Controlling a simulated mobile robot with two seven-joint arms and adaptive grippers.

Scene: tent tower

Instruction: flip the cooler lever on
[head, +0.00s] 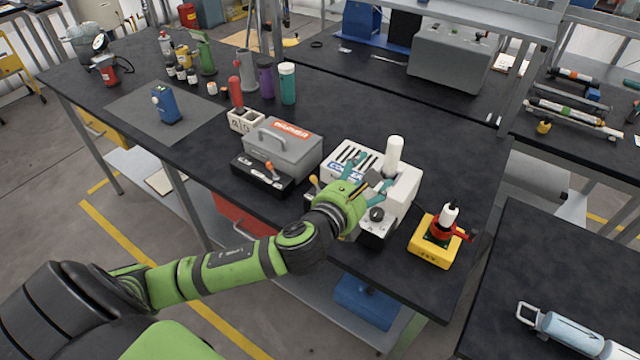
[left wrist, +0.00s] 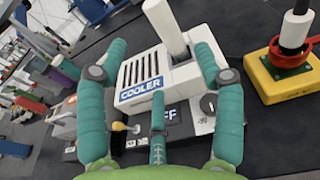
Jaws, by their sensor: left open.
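The cooler (head: 398,190) is a white box with top vents, a blue COOLER label and an upright white cylinder. It also shows in the left wrist view (left wrist: 185,75). A small yellow-tipped lever (left wrist: 118,126) stands at its front left, partly visible in the head view (head: 313,181). A dark panel beside it reads "FF", its first letter covered by a finger. My left gripper (head: 372,178) is open above the cooler's front; in the wrist view its teal fingers (left wrist: 162,48) spread over the cooler, with the lever between them. Contact cannot be told. My right gripper is not in view.
A grey heater (head: 283,150) with a red-tipped lever stands left of the cooler. A yellow base with a red and white device (head: 436,240) stands to the right, near the table edge. Bottles and cups (head: 287,83) stand farther back. The black tabletop (head: 440,130) behind the cooler is clear.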

